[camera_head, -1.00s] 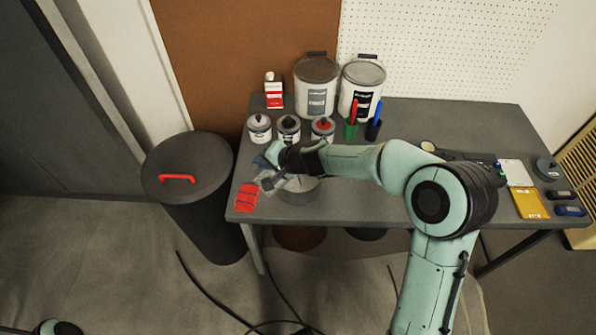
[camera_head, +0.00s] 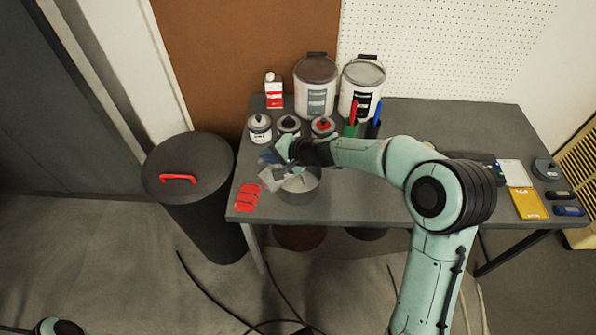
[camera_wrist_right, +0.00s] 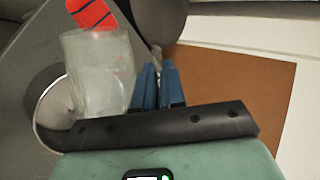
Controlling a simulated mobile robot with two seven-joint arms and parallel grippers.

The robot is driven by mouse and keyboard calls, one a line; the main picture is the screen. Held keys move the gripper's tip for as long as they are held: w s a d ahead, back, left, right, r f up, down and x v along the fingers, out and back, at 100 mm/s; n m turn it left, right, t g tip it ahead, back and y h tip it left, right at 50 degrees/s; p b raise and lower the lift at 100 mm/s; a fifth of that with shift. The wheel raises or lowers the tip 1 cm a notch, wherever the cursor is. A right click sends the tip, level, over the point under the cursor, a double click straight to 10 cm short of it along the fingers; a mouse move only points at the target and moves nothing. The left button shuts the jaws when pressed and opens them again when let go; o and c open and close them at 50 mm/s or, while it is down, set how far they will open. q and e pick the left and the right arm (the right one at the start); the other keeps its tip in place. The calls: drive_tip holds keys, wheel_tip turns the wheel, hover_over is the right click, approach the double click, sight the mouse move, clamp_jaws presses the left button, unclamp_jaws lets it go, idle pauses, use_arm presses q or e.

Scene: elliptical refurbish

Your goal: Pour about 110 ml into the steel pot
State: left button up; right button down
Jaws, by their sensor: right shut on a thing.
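My right gripper (camera_head: 270,160) is shut on a clear jug (camera_head: 273,179) above the left side of the table. The jug is tilted, with its lower part over or beside the steel pot (camera_head: 300,190). In the right wrist view, the blue fingertips (camera_wrist_right: 157,85) are at the side of the translucent jug (camera_wrist_right: 103,75), which has red marks. The pot's rim (camera_wrist_right: 38,128) shows behind the jug there. The liquid level in the jug and any stream into the pot cannot be made out. My left gripper is out of view.
A red folded cloth or pad (camera_head: 248,198) lies left of the pot. Small cans (camera_head: 259,128), a red-white carton (camera_head: 274,92), and two large pails (camera_head: 316,88) stand behind. A black bin (camera_head: 190,190) is left of the table. Pens and a yellow pad (camera_head: 527,203) are right.

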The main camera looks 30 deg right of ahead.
drive_tip(key=shift+d+r, duration=0.15)
drive_tip(key=shift+d, duration=0.05)
